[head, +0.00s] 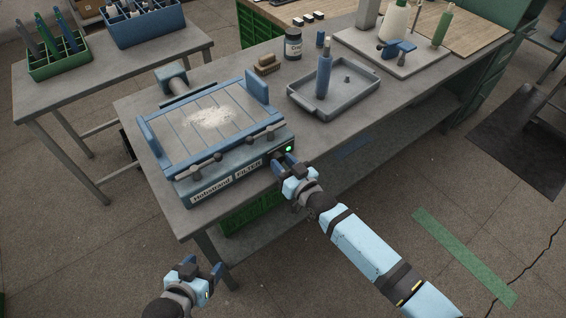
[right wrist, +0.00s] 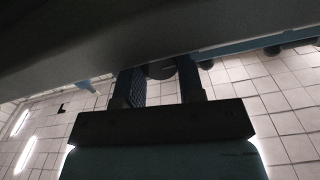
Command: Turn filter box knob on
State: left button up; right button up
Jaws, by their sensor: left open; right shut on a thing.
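The filter box (head: 200,165) is a blue-grey box on the workbench in the head view, with a slatted top and a patch of pale dust on it. Its front carries a "FILTER" label and a lit green light (head: 289,149). My right gripper (head: 280,160) is at the right end of the box front, just below the light, shut on the knob. In the right wrist view the knob (right wrist: 160,71) shows as a dark round part between the two fingers; the fingers partly hide it. My left gripper (head: 198,271) is open and empty, low in front of the bench.
A dark jar (head: 293,45) and a brush (head: 266,65) stand behind the box. A side table (head: 100,85) with bins is at the left. Floor in front is open.

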dwell(0.3)
jog(key=o, duration=0.8)
jog(key=shift+o, duration=0.6)
jog(key=v, duration=1.4)
